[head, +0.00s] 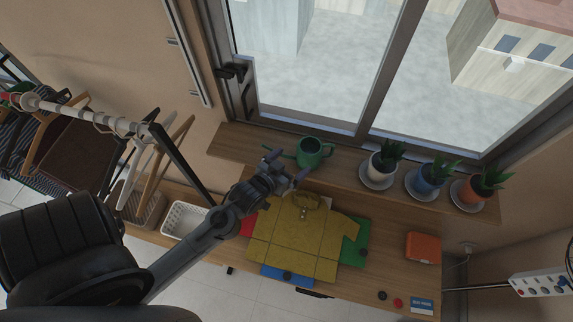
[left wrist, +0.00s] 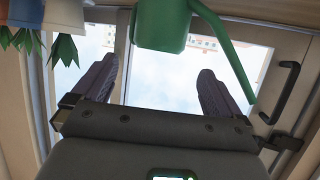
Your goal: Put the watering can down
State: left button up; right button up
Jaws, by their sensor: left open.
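The green watering can (head: 309,154) stands upright on the wooden window sill (head: 345,172), left of the potted plants. My left gripper (head: 287,165) is in front of the can, close to its left side, open with nothing between its fingers. In the left wrist view the can (left wrist: 163,24) shows at the top edge, partly cut off, with its spout slanting down to the right. The open fingers (left wrist: 156,77) are apart from the can there. My right gripper is not in view.
Several potted plants on saucers (head: 380,182) stand on the sill to the right. Below, a yellow shirt (head: 300,238) lies on coloured boards on the table, with an orange box (head: 423,247) at right. A white basket (head: 184,220) and clothes rack (head: 100,118) are at left.

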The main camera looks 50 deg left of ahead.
pick_arm(q)
jog(key=s+d+m+g+h, duration=0.1)
jog(key=s+d+m+g, duration=0.1)
jog(key=s+d+g, duration=0.2)
jog(key=s+d+f+m+g+h, duration=0.1)
jog(key=s+d+g, duration=0.4)
jog(key=s, duration=0.6)
jog(key=shift+s+d+m+g+h, duration=0.3)
jog(key=shift+d+m+h, duration=0.1)
jog(key=shift+m, duration=0.2)
notch_tip(320, 180, up, 8)
jog(key=p, duration=0.7)
jog(key=shift+f+p, duration=0.15)
jog(key=shift+p, duration=0.2)
jog(key=c, duration=0.7)
jog(key=shift+f, duration=0.1)
jog(key=c, duration=0.7)
